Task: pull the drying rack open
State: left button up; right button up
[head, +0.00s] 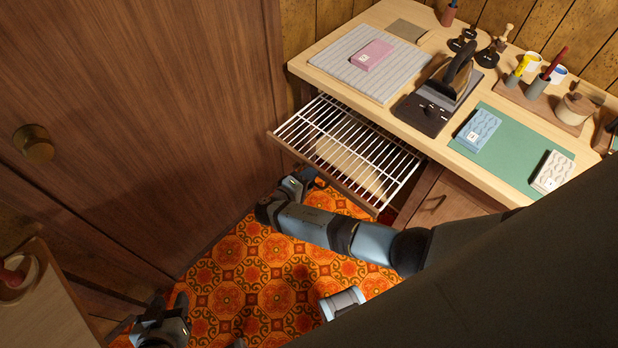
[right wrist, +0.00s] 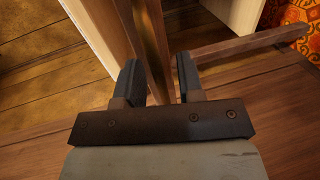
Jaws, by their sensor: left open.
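The drying rack (head: 349,147) is a white wire grid with a wooden front rail (head: 330,183). It sticks out from under the counter top, well clear of the cabinet front. My right gripper (head: 312,180) is low at the rack's front rail. In the right wrist view its two fingers (right wrist: 160,82) stand apart with a brown wooden strip (right wrist: 150,40) running between them. I cannot tell whether both fingers press on the strip. My left gripper (head: 155,325) is open and empty at the bottom left, far from the rack.
The counter (head: 440,140) carries a striped pad (head: 345,75), an iron (head: 455,75), a green mat (head: 515,160) and several small items. A large wooden door or panel (head: 140,110) stands left of the rack. Patterned orange floor (head: 260,275) is open below the rack.

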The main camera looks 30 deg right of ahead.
jog(key=v, duration=0.7)
jog(key=shift+a, duration=0.2)
jog(key=shift+s, duration=0.1)
